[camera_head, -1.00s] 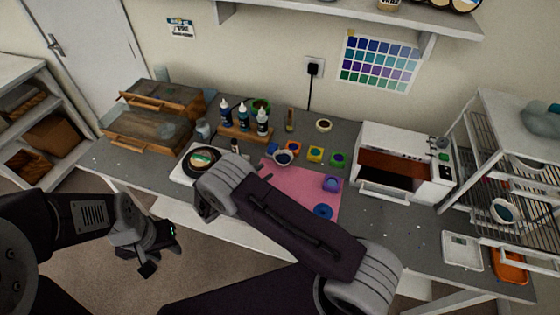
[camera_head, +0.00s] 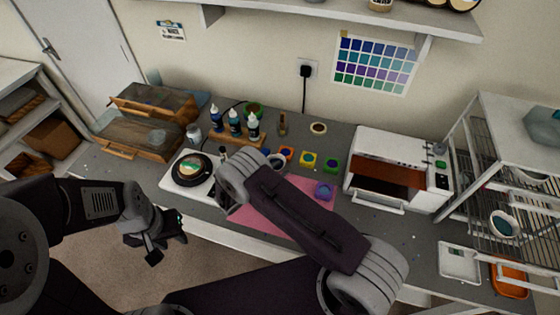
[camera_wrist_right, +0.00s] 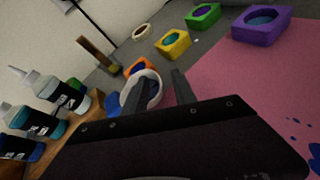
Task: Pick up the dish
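A small white round dish (camera_wrist_right: 152,92) with dark blue inside stands at the back edge of the pink mat in the right wrist view. In the head view the dish (camera_head: 276,160) is partly covered by my right arm. My right gripper (camera_wrist_right: 160,92) is open, its two fingers apart at the dish. The left finger overlaps the dish in the picture and the right finger is just right of it; contact cannot be told. My right fingertips are hidden in the head view. My left gripper (camera_head: 160,245) hangs in front of the table, away from the dish; its finger gap is unclear.
Dropper bottles (camera_head: 235,122) stand on a wooden block left of the dish. A white oven (camera_head: 400,165) and wire rack (camera_head: 500,190) are at right.

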